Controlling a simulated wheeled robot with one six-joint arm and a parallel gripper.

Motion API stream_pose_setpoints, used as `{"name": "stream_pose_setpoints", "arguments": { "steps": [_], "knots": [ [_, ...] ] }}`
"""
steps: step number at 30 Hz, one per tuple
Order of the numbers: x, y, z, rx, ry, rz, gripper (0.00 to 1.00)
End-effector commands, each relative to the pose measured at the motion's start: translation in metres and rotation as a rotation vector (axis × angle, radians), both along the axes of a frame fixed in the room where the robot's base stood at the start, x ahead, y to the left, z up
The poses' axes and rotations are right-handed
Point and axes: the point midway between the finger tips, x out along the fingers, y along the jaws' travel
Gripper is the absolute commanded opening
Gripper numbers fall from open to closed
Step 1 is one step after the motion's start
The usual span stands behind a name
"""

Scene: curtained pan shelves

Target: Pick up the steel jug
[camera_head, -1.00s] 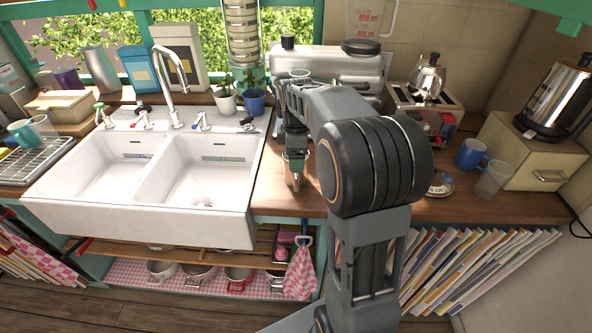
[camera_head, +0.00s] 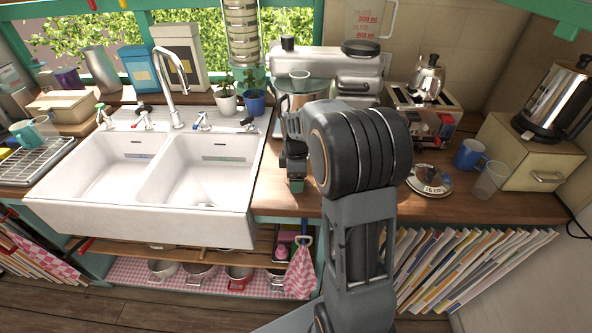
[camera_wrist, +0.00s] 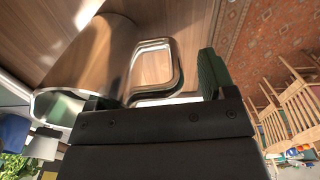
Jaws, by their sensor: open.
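The steel jug (camera_wrist: 88,58) shows close up in the wrist view, a shiny cylinder at the left with its looped handle (camera_wrist: 176,62) pointing right. It stands on the wooden counter. In the head view I cannot make it out; my arm covers that part of the counter. My gripper (camera_head: 297,185) is open, low over the counter just right of the sink. In the wrist view one green fingertip pad stands right of the handle, apart from it. The other finger is mostly hidden near the jug's rim, so I cannot tell whether it touches.
The white double sink (camera_head: 140,218) is left of my gripper. A coffee machine (camera_head: 345,72) stands behind. To the right are a pan lid (camera_head: 430,181), a blue mug (camera_head: 470,154), a clear cup (camera_head: 490,180) and a toaster with a kettle (camera_head: 428,78) on top.

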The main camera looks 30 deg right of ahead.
Motion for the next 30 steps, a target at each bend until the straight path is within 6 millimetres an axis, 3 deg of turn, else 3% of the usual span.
{"name": "stream_pose_setpoints", "arguments": {
  "steps": [2,24,30],
  "knots": [
    [0.0001,0.0000,0.0002,0.000,0.000,0.000,0.75],
    [-0.0001,0.0002,0.0004,0.000,0.001,0.000,0.04],
    [0.0004,0.0001,0.0014,-0.001,-0.002,0.000,0.02]
  ]
}}
